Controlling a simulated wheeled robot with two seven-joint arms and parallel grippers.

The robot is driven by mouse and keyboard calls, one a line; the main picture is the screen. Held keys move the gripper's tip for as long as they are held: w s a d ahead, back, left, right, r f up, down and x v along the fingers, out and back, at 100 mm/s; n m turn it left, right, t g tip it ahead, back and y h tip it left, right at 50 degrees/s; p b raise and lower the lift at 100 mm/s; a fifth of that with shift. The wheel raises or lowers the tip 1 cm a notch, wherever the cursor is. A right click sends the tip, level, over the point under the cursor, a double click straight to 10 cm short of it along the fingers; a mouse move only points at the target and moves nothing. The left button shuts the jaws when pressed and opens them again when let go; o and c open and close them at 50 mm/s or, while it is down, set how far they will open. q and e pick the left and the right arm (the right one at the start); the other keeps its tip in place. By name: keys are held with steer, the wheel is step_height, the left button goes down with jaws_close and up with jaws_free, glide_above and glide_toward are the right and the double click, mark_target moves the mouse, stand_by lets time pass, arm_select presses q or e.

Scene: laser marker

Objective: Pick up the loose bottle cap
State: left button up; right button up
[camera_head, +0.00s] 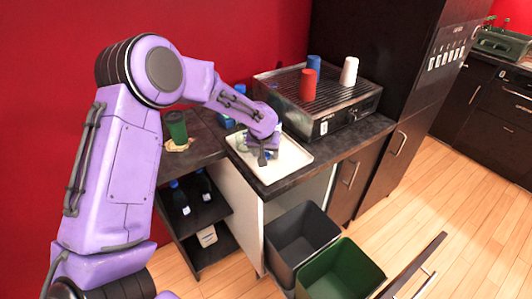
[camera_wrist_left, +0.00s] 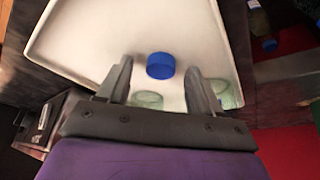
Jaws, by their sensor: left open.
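The loose bottle cap (camera_wrist_left: 160,65) is blue and round and shows in the left wrist view on the white tray (camera_wrist_left: 75,40). My left gripper (camera_wrist_left: 160,75) is open, with one finger on each side of the cap in that view. I cannot tell how high the fingers are above the tray. In the head view my left gripper (camera_head: 263,155) is over the white tray (camera_head: 285,160) and hides the cap. My right gripper is in neither view.
Greenish clear glasses (camera_wrist_left: 148,99) are close to the fingers. A grill-topped machine (camera_head: 345,105) with red, blue and white cups stands behind the tray. A green cup (camera_head: 176,127) stands at left. Grey (camera_head: 300,240) and green bins (camera_head: 340,272) are below.

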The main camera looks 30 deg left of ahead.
arm_select(q)
steer(key=c, duration=1.2)
